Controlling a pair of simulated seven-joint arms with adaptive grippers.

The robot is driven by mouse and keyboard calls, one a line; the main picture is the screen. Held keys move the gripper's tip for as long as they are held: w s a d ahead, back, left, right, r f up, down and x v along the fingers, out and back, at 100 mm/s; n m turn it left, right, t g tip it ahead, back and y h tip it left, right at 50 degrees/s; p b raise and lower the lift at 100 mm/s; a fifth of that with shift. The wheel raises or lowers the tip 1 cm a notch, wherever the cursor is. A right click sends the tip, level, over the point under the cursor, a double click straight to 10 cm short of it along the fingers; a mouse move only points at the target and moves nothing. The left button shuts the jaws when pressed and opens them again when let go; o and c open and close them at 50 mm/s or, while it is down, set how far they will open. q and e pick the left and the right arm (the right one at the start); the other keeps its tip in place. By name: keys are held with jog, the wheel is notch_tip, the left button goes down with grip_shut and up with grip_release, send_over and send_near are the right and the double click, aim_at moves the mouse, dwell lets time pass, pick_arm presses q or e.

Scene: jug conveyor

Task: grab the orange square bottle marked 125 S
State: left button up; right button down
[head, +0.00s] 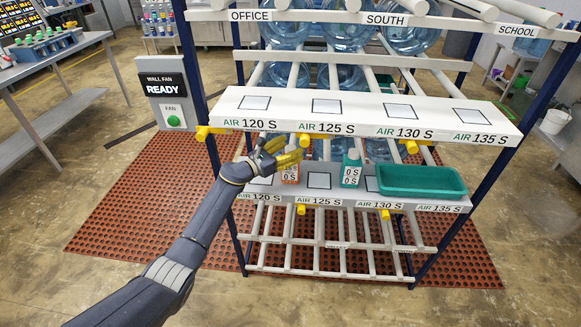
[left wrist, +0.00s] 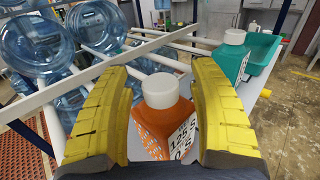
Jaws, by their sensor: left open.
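The orange square bottle (left wrist: 165,124) has a white cap and a label that reads 125 S and 0 S. It stands on the lower shelf, where the head view shows it (head: 289,174) partly covered by my gripper. My left gripper (head: 285,152) has yellow fingers. In the left wrist view its fingers (left wrist: 162,105) are open, one on each side of the bottle, with the cap between them. I cannot tell whether either finger touches the bottle. My right gripper is not in view.
A teal bottle (head: 351,170) stands on the same shelf to the right, beside a green tray (head: 465,191). The upper shelf (head: 365,104) overhangs the gripper area, with yellow taps (head: 305,140) under its edge. Large water jugs (head: 345,80) lie behind. A fan button panel (head: 168,95) is at left.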

pick_arm(q)
grip_shut()
dwell(0.3)
jog(key=shift+r, duration=0.15)
